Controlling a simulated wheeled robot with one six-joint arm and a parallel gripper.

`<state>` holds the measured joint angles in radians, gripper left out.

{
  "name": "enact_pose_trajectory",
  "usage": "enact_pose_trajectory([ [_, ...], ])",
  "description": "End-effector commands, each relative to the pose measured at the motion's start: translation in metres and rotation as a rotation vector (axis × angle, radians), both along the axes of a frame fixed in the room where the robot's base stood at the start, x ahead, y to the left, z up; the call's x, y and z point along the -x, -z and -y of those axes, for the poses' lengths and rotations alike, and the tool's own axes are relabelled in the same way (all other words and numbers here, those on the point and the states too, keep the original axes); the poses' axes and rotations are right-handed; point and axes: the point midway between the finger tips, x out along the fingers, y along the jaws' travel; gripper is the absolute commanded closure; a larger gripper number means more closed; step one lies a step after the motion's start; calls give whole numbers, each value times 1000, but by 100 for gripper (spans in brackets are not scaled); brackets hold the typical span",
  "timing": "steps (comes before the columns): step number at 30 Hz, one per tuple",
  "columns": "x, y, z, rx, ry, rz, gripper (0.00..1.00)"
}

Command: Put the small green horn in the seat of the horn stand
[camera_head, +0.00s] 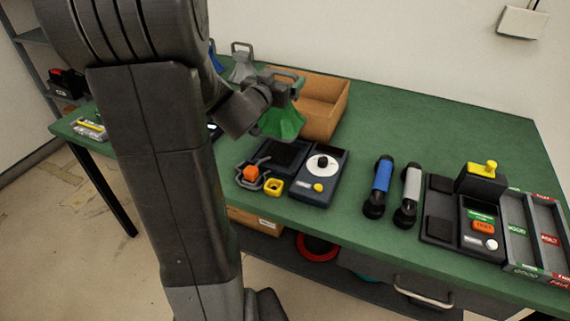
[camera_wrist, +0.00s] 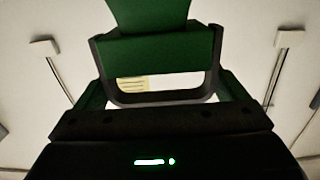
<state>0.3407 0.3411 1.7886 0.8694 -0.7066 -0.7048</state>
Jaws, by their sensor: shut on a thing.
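A green horn (camera_head: 286,119) with a grey bracket on top hangs from my gripper (camera_head: 268,93), wide end down, in front of a cardboard box. My gripper is shut on it, and my wrist hides part of its left side. In the wrist view the green horn (camera_wrist: 155,50) and its dark U-shaped bracket (camera_wrist: 160,98) fill the upper middle; the fingertips are not clear there. A grey horn (camera_head: 243,67) stands behind, and a blue one (camera_head: 214,56) is partly hidden by my arm. I cannot make out the horn stand or its seat for certain.
The open cardboard box (camera_head: 328,112) stands behind the held horn. In front lie a dark device with a white dial (camera_head: 322,163) and a holder with an orange knob (camera_head: 250,174). The table's (camera_head: 430,125) back right is clear.

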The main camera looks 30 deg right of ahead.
Motion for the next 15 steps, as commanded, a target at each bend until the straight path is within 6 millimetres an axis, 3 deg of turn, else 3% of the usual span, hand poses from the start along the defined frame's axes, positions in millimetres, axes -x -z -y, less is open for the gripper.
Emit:
enact_pose_trajectory([
  [9,0,55,0,0,3,-4,60],
  [15,1,68,0,1,4,-2,60],
])
